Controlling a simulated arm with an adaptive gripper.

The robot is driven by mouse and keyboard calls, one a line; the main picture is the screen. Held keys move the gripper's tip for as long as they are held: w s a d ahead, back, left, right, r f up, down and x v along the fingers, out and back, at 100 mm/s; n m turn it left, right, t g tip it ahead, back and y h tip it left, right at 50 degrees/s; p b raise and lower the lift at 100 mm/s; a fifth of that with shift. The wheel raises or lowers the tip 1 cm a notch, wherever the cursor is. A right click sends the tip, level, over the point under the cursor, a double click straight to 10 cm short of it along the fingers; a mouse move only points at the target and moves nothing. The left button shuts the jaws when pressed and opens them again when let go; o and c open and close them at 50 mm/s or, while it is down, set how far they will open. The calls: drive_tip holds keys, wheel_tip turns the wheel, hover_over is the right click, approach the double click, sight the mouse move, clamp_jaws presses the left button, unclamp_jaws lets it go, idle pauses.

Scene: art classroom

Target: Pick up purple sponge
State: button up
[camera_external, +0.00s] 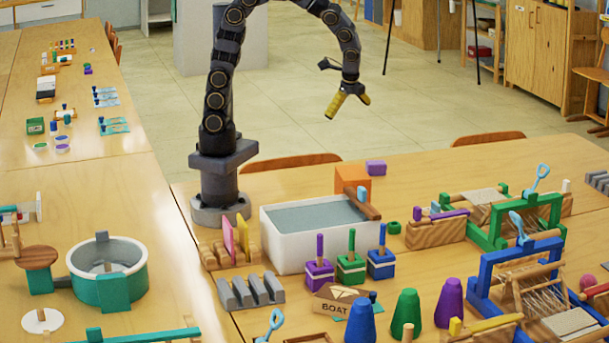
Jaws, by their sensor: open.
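A small purple block (376,167), which looks like the purple sponge, lies near the far edge of the table, just behind and right of an orange block (352,181). My gripper (349,109) has yellow fingers spread apart with nothing between them. In the picture it is above and slightly left of the purple block, clear of the table. How far it is from the block in depth I cannot tell.
A white basin of water (275,252) stands in front of the orange block, with a brown wooden piece (362,204) at its right rim. Green (519,222) and blue (500,282) frames stand at the right. Bare tabletop (440,170) lies right of the purple block.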

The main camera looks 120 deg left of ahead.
drive_tip(key=w+a+f+m, duration=0.1)
drive_tip(key=a+f, duration=0.3)
drive_tip(key=a, duration=0.3)
drive_tip(key=w+a+f+m, duration=0.2)
drive_tip(key=a+f, duration=0.1)
drive_tip(key=a, duration=0.3)
drive_tip(key=m+g+y, duration=0.1)
drive_tip(key=m+y, duration=0.1)
drive_tip(key=m, duration=0.2)
hover_over(377, 162)
drive_tip(key=d, duration=0.2)
wheel_tip(377, 162, down, 11)
drive_tip(key=x, duration=0.5)
drive_tip(key=w+x, duration=0.1)
drive_tip(key=x, duration=0.1)
drive_tip(key=shift+d+f, duration=0.2)
drive_tip(key=shift+f, duration=0.15)
drive_tip(key=shift+w, duration=0.1)
drive_tip(key=c, duration=1)
